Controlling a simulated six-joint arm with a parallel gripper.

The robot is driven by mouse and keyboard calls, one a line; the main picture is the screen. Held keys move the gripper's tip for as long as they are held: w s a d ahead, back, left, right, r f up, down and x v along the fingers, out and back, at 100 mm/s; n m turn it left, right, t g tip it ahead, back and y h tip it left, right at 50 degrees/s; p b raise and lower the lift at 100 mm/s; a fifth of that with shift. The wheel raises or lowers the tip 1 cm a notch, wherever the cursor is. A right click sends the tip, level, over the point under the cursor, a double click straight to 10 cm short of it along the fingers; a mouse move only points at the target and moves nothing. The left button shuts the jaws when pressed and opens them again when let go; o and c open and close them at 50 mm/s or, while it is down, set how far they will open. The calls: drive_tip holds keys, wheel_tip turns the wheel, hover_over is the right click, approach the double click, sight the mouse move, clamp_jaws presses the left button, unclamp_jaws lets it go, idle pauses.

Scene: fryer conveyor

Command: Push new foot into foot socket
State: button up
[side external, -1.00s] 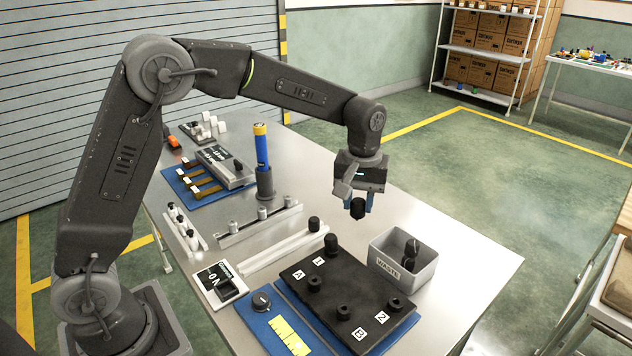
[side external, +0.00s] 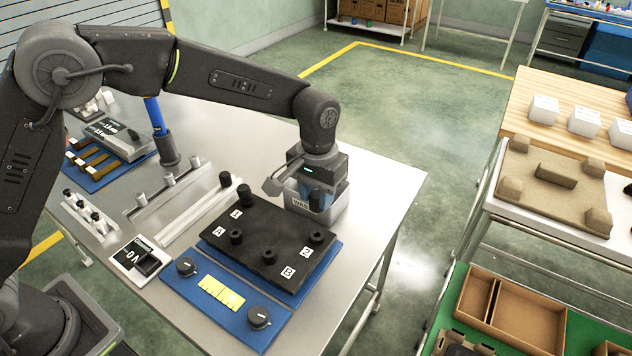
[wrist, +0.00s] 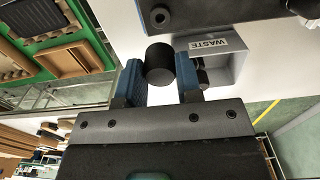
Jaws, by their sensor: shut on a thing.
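My gripper (side external: 322,200) has its blue fingers around a black cylindrical foot, which shows clearly between them in the wrist view (wrist: 160,62). In the side view the foot is mostly hidden by the fingers. The gripper hangs beyond the far right edge of the black plate (side external: 265,220), in front of the waste bin. The foot is apart from the plate. The plate carries labels 1, A, B and 2 with black round parts at them; the one by 2 (side external: 316,236) is nearest the gripper. I cannot tell which is an empty socket. One round part also shows in the wrist view (wrist: 160,15).
The grey waste bin (wrist: 232,60) stands close behind the gripper, with dark pieces inside. A blue base (side external: 185,290) with knobs and a yellow strip (side external: 221,292) lies at the plate's near side. White rails (side external: 185,205) and a meter (side external: 140,262) stand left.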

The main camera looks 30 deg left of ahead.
drive_tip(key=shift+f, duration=2.7)
drive_tip(key=shift+f, duration=1.25)
drive_tip(key=o, duration=1.1)
drive_tip(key=shift+r, duration=0.1)
drive_tip(key=shift+r, duration=2.95)
drive_tip(key=shift+r, duration=0.1)
